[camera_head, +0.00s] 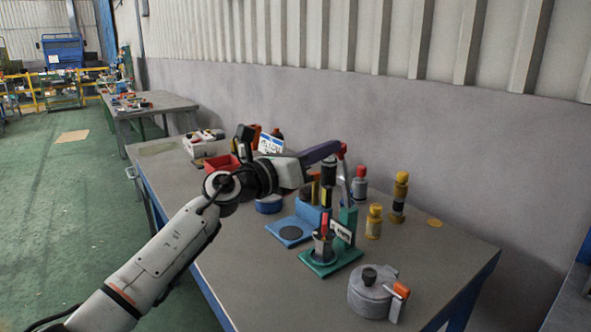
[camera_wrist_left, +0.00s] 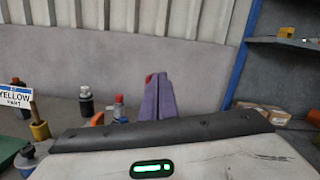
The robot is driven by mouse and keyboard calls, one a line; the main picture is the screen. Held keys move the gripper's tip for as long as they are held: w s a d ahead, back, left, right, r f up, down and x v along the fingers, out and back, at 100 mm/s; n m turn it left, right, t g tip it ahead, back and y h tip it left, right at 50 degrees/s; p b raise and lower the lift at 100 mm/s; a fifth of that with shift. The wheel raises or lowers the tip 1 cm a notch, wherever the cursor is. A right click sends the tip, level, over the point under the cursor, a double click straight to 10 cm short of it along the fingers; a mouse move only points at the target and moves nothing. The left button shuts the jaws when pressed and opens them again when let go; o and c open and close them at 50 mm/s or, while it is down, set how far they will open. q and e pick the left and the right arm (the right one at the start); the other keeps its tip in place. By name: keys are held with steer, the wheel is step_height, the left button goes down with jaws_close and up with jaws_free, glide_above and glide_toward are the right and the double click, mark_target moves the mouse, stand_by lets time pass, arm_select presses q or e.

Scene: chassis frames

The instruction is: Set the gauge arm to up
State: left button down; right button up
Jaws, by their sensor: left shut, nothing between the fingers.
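A gauge stand has a green base (camera_head: 318,262) and a green upright post (camera_head: 348,220) on the table. A thin grey gauge arm (camera_head: 347,185) rises from the post, nearly upright and leaning slightly left, with a red tip. My left gripper (camera_head: 335,149) has purple fingers, shut and empty, close beside the red tip. In the left wrist view the shut fingers (camera_wrist_left: 160,97) have a bit of red at their left edge; I cannot tell whether they touch. A dark cup-like part with a red top (camera_head: 325,224) sits on the base. My right gripper is out of view.
A grey lidded pot (camera_head: 371,292) with an orange-tipped handle stands at the front. Yellow-and-black (camera_head: 399,197), yellow (camera_head: 374,222) and grey red-capped (camera_head: 360,184) pieces stand behind the gauge. A blue stand (camera_head: 290,232) and red bin (camera_head: 221,168) are left. The right table end is clear.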

arm_select(q)
steer(key=shift+g+y, duration=0.5)
steer(key=shift+y, duration=0.2)
steer(key=d, duration=0.1)
steer(key=w+d+r+p, duration=0.2)
steer(key=d, duration=0.1)
steer(key=shift+w, duration=0.2)
